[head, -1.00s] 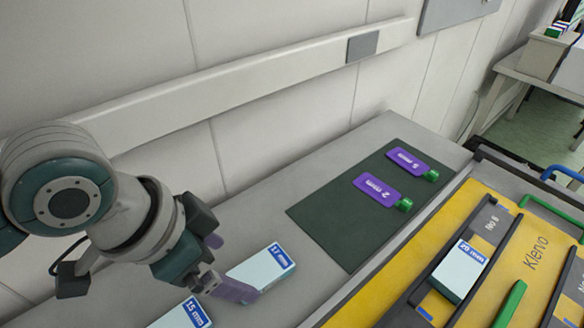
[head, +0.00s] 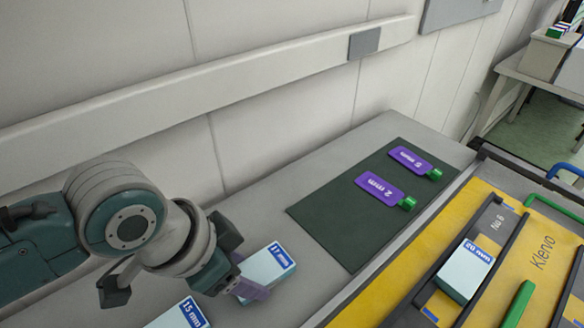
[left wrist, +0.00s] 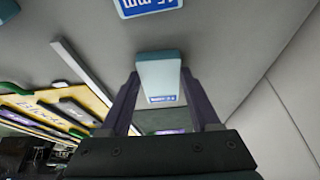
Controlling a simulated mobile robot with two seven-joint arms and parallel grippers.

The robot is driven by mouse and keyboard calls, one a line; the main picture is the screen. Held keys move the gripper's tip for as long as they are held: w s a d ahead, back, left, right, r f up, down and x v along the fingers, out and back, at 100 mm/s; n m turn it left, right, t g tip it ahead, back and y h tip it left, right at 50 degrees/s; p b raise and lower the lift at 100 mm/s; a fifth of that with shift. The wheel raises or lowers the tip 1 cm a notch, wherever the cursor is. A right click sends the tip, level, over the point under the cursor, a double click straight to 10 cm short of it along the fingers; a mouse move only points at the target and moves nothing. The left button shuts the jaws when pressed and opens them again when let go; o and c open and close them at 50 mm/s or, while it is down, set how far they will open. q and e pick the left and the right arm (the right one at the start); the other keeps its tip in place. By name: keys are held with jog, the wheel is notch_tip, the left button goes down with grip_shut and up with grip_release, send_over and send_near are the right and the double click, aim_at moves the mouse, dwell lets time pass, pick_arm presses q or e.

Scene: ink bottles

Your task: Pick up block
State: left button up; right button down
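A pale blue block (head: 262,268) with a blue "17 mm" label lies on the grey bench top in the head view. My left gripper (head: 250,290) is low at its near end, one purple-grey finger along its near side. In the left wrist view the same block (left wrist: 160,72) sits between the two dark fingers of my left gripper (left wrist: 160,84), one on each side. The fingertips look close against its sides; whether they press on it I cannot tell. A second block (head: 178,316), "15 mm", lies at the lower edge, partly cut off. My right gripper is out of view.
A dark green mat (head: 330,215) holds two purple tags (head: 380,188) with green ends. A yellow rack (head: 395,283) at the right holds a "20 mm" block (head: 463,275) and a green bar (head: 518,304). A wall with a rail stands behind.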

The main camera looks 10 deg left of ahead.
pick_arm(q)
jog(key=c, duration=0.9)
jog(key=shift+r, duration=0.1)
